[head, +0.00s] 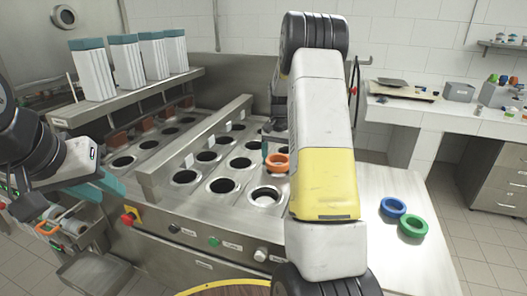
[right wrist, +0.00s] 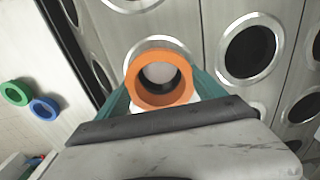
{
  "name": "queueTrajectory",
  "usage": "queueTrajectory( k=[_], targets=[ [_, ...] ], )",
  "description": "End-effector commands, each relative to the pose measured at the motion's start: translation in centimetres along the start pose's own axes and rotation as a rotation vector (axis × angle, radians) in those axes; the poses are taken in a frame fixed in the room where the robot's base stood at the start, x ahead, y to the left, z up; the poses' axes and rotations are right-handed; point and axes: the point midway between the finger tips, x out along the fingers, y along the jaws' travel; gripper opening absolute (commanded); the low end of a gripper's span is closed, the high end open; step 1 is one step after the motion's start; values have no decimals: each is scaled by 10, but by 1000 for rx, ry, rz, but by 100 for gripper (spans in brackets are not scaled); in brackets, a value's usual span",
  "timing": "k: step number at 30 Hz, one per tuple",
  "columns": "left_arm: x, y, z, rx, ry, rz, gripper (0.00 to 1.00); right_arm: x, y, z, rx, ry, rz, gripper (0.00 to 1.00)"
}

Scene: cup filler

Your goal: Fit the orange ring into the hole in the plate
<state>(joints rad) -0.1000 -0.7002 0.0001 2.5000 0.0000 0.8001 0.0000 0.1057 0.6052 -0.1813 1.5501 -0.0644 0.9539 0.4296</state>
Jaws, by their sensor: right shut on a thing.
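The orange ring (head: 278,162) is in my right gripper, over the metal plate (head: 212,170) with rows of round, silver-rimmed holes. In the right wrist view the ring (right wrist: 160,98) sits between the two teal fingers of my right gripper (right wrist: 160,88), which is shut on it. A silver-rimmed hole (right wrist: 158,42) shows partly behind the ring, which covers much of it. The gap between ring and plate cannot be judged. A hole with a bright inside (head: 265,196) lies in front of the ring. My left gripper (head: 100,187) is open and empty at the left, away from the ring.
A blue ring (head: 393,207) and a green ring (head: 412,226) lie on the pale surface at right. A raised metal rail (head: 195,150) crosses the machine. White cup stacks (head: 127,63) stand on a shelf at the back left. My right arm hides part of the plate.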

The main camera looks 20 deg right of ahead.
Motion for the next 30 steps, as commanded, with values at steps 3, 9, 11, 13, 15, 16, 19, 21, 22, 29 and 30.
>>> queueTrajectory(
  k=[3,9,11,13,15,16,19,21,22,29,30],
  targets=[
    [0,0,0,0,0,0,30,5,0,0,0,0,0,39],
    [0,0,0,0,0,0,30,8,0,0,0,1,-1,39],
    [0,0,0,0,0,0,30,8,0,0,0,1,-1,39],
    [0,0,0,0,0,0,30,7,0,0,0,1,-1,39],
    [0,0,0,0,0,0,30,7,0,0,0,1,-1,85],
    [0,0,0,0,0,0,30,7,0,0,0,1,-1,91],
    [0,0,0,0,0,0,30,7,0,0,0,1,0,100],
    [0,0,0,0,0,0,30,7,0,0,0,1,0,100],
    [0,0,0,0,0,0,30,7,0,0,0,1,0,100],
    [0,0,0,0,0,0,30,-7,0,-1,0,3,-2,100],
    [0,0,0,0,0,0,30,-13,-1,-1,0,4,-2,100]
  ],
)
